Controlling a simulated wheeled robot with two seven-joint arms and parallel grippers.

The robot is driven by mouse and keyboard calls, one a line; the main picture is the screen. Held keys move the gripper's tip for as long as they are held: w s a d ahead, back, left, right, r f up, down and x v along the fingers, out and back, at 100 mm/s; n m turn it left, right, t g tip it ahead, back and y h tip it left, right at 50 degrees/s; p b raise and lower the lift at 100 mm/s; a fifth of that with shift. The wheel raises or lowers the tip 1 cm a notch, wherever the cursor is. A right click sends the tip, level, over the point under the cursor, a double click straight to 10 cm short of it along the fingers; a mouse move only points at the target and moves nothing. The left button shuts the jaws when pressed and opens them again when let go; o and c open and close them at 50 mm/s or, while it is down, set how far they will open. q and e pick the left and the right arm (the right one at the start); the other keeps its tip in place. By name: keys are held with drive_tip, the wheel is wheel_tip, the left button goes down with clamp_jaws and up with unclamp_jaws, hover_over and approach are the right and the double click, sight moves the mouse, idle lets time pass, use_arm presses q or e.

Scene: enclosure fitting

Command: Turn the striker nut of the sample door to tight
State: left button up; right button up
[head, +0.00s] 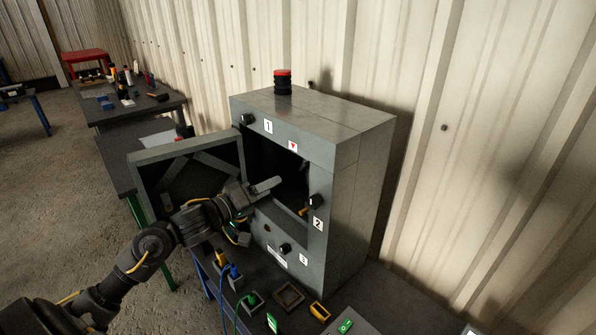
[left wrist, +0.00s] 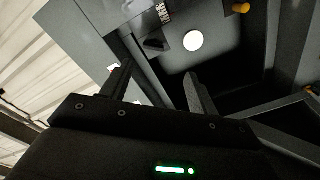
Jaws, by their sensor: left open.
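A grey metal enclosure (head: 345,190) stands on the bench, its door (head: 150,185) swung open to the left. Black knobs sit on its front by labels 1 (head: 248,119), 2 (head: 315,201) and 3 (head: 285,248). A small orange part (head: 303,211) shows at the opening's right edge near label 2. I cannot tell for sure which part is the striker nut. My left gripper (head: 268,187) is at the opening, fingers pointing right, open and empty. In the left wrist view its fingers (left wrist: 158,85) stand apart, with an orange knob (left wrist: 241,8) beyond them. My right gripper is not in view.
A red-and-black beacon (head: 283,82) stands on the enclosure. Blue and green cable plugs (head: 235,275), a square frame (head: 289,296) and a yellow-orange piece (head: 319,311) lie on the bench in front. A corrugated wall is close behind. The open door is beside my left forearm.

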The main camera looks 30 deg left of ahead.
sight(302, 167)
use_arm(q)
drive_tip(key=x, duration=0.3)
drive_tip(key=p+x, duration=0.1)
drive_tip(key=x, duration=0.3)
drive_tip(key=r+p+x, duration=0.1)
drive_tip(key=x, duration=0.3)
drive_tip(key=shift+r, duration=0.1)
drive_tip(key=c, duration=1)
